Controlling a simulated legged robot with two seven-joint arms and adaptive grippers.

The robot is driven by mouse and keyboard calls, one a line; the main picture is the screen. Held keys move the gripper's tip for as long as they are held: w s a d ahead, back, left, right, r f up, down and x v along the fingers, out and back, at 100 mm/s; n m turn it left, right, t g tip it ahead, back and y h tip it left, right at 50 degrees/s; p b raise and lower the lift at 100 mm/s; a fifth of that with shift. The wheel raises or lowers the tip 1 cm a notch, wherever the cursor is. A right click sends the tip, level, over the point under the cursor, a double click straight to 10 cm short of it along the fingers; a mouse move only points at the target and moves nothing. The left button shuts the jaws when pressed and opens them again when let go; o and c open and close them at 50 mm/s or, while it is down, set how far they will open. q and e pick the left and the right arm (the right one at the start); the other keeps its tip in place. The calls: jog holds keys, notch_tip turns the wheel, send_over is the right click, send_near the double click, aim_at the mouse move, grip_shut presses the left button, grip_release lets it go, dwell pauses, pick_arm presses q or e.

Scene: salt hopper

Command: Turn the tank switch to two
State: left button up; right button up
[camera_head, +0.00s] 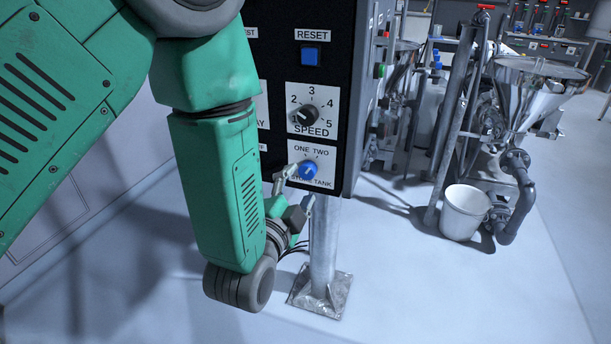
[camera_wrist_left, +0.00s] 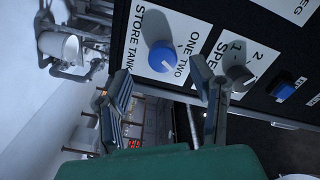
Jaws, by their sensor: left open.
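The tank switch (camera_head: 309,169) is a blue round knob with a small white mark. It sits on a white plate (camera_head: 325,154) labelled ONE TWO above and STORE TANK below, low on the black panel. I cannot tell for sure which label the mark points to. My left gripper (camera_head: 296,188) is open at the knob's lower left, and its fingers partly hide the plate. In the left wrist view the knob (camera_wrist_left: 163,57) stands ahead of the gap between the spread fingertips (camera_wrist_left: 161,74), and I see no clear contact. My right gripper is not in view.
Above the switch are the SPEED dial (camera_head: 307,115) and the blue RESET button (camera_head: 310,55). A metal post (camera_head: 323,245) supports the panel box. A steel hopper machine (camera_head: 515,120) and a white bucket (camera_head: 464,212) stand at the right. The floor at the front right is clear.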

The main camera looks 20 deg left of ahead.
pick_arm(q)
jog(key=s, duration=0.7)
